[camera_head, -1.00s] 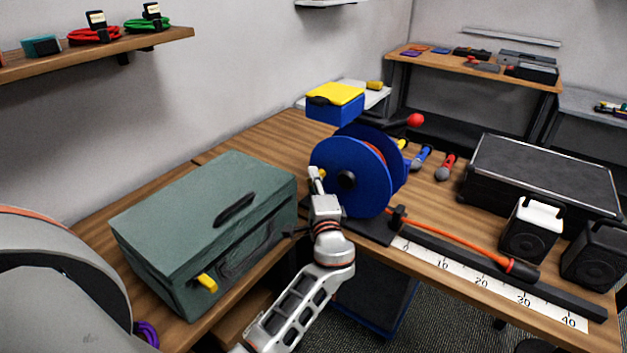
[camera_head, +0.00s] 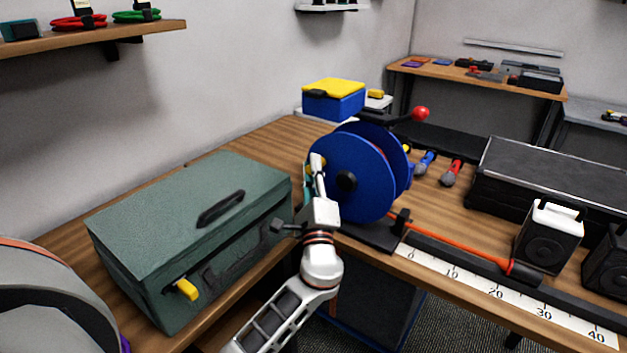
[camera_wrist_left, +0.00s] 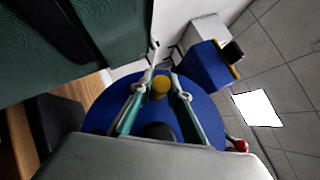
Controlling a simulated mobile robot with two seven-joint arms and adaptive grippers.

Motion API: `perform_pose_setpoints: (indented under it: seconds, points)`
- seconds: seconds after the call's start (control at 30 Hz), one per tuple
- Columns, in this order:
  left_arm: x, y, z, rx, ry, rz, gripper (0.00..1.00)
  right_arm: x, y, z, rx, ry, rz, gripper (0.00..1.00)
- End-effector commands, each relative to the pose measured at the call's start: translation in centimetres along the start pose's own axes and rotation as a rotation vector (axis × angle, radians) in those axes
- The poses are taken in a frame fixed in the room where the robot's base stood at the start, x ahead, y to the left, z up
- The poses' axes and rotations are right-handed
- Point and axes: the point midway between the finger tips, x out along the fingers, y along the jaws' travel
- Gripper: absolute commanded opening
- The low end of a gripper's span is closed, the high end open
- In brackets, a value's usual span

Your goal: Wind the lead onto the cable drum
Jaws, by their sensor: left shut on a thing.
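The blue cable drum (camera_head: 345,180) stands on a black base at the bench's front edge. The orange lead (camera_head: 455,242) runs from the drum's lower right, past a black guide post (camera_head: 401,222), to a dark plug end (camera_head: 522,271). The plug lies along the white scale (camera_head: 475,285), roughly between the 20 and 30 marks. My left gripper (camera_head: 316,168) is at the drum's left face. In the left wrist view its fingers (camera_wrist_left: 161,90) are shut on the yellow crank knob (camera_wrist_left: 161,85). The drum flanges hide most of the wound lead. My right gripper is out of view.
A green case (camera_head: 190,225) with a yellow latch stands close left of my left arm. A black case (camera_head: 550,185) and speakers (camera_head: 547,238) stand to the right. Blue and red handled tools (camera_head: 451,172) lie behind the drum. A blue box with yellow lid (camera_head: 333,100) stands beyond.

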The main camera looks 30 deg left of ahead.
Motion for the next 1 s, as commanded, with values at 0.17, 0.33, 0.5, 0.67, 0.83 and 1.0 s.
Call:
perform_pose_setpoints:
  seconds: [0.17, 0.33, 0.5, 0.67, 0.83, 1.0]
  points:
    - [-0.1, -0.3, -0.1, 0.058, 0.004, -0.053, 0.00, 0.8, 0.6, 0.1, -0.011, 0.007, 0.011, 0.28]
    - [0.0, -0.8, 0.0, 0.083, 0.002, -0.080, 0.00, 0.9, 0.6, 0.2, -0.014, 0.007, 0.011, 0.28]
    - [0.1, -1.0, 0.1, 0.090, 0.001, -0.089, 0.00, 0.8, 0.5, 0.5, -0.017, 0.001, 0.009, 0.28]
    - [0.1, -1.0, 0.1, 0.089, 0.001, -0.089, 0.00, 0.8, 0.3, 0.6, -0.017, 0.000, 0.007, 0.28]
    - [0.1, -1.0, 0.1, 0.088, 0.001, -0.089, 0.00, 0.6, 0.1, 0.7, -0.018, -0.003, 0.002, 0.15]
    - [0.1, -1.1, 0.1, 0.087, 0.001, -0.089, 0.00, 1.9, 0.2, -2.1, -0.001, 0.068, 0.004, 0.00]
